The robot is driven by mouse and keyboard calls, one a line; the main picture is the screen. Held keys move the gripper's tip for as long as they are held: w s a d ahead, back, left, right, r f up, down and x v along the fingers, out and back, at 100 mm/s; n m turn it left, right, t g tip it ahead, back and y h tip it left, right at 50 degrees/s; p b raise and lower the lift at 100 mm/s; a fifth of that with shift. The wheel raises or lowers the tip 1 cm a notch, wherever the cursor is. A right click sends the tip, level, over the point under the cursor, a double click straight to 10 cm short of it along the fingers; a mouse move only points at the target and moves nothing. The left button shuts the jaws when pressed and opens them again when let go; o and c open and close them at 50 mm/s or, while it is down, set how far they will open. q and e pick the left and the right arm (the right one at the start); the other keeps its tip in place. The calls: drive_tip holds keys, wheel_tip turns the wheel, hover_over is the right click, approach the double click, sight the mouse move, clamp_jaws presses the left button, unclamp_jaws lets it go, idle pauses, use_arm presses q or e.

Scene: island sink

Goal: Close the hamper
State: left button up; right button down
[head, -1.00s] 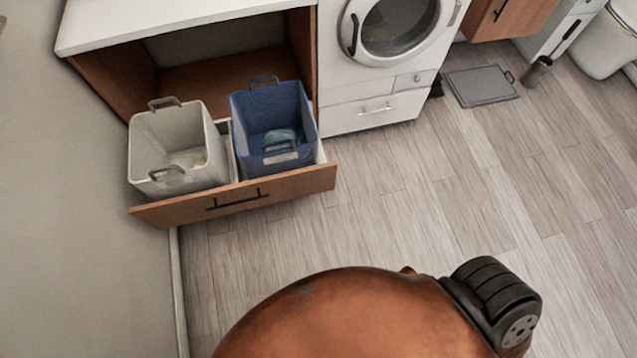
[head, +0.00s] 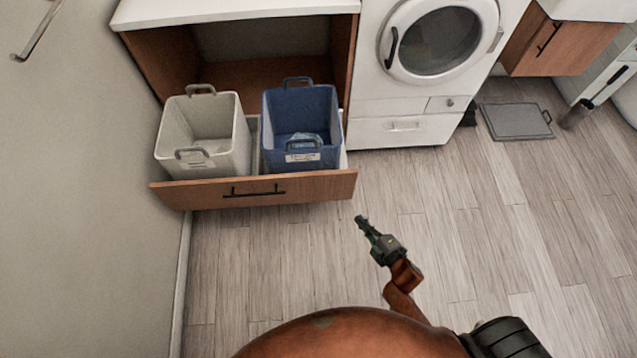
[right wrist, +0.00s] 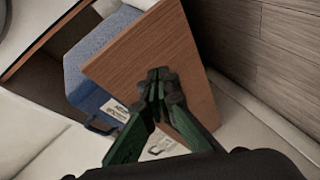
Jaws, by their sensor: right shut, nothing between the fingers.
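The hamper is a pulled-out drawer with a wooden front (head: 300,188) and a dark bar handle (head: 254,192), under a white countertop. It holds a grey-white bin (head: 203,140) on the left and a blue bin (head: 299,125) on the right. In the head view my right gripper (head: 359,219) is below and right of the drawer's right corner, apart from it, with its fingers shut and empty. In the right wrist view the shut fingers (right wrist: 157,76) appear in front of the wooden drawer front (right wrist: 135,52), with the blue bin (right wrist: 90,75) behind it. My left gripper is not in view.
A white washer (head: 425,105) stands to the right of the cabinet. A grey wall (head: 70,200) is close on the left. The wooden floor (head: 270,265) before the drawer is clear. A grey mat-like panel (head: 516,121) lies farther right.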

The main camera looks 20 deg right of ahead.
drive_tip(key=w+a+r+n+t+y, duration=0.2)
drive_tip(key=w+a+r+n+y, duration=0.2)
drive_tip(key=a+r+n+y, duration=0.3)
use_arm(q)
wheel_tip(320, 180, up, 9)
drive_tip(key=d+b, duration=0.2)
drive_tip(key=b, duration=0.1)
use_arm(e)
drive_tip(key=n, duration=0.1)
approach(307, 177)
drive_tip(key=s+a, duration=0.1)
drive_tip(key=a, duration=0.2)
drive_tip(key=shift+h, duration=0.4)
drive_tip(key=w+b, duration=0.2)
drive_tip(key=w, duration=0.3)
drive_tip(key=shift+w+a, duration=0.15)
drive_tip(key=shift+a, duration=0.05)
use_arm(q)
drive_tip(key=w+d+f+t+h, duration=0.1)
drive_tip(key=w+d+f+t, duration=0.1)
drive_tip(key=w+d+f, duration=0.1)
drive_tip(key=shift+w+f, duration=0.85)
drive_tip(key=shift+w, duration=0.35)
use_arm(e)
drive_tip(key=shift+w+d+r, duration=0.1)
drive_tip(key=shift+w+r, duration=0.1)
drive_tip(key=shift+w, duration=0.15)
